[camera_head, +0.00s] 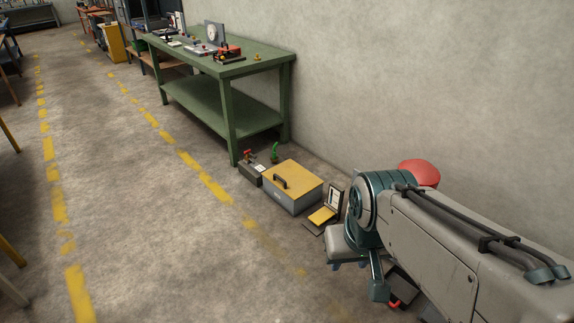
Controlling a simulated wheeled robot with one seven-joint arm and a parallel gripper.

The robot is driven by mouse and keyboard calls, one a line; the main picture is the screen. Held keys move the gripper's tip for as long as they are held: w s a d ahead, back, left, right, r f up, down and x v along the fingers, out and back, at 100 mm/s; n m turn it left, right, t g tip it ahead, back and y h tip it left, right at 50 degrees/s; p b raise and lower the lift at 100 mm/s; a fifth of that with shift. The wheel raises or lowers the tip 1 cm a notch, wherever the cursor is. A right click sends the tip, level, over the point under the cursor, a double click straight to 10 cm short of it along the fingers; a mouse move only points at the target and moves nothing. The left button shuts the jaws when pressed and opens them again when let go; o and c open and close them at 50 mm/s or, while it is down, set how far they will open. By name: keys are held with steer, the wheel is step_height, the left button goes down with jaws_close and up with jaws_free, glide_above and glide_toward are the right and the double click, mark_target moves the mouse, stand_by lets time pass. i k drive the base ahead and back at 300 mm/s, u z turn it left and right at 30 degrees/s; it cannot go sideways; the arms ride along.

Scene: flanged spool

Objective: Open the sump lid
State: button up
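A low grey box, which I take to be the sump, stands on the floor by the wall. Its flat yellow lid (297,176) lies level on top and looks shut.
A small yellow-and-black item (323,215) with an upright panel stands just right of the box. A small grey box (250,174) with a red top and a green object (274,152) are behind it. A green workbench (225,70) stands beyond. Floor to the left is clear.

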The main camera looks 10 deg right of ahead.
mark_target(295, 181)
steer(key=u, duration=0.25)
steer(key=i, duration=2.5)
steer(key=z, duration=0.9)
steer(key=i, duration=0.65)
steer(key=z, duration=0.15)
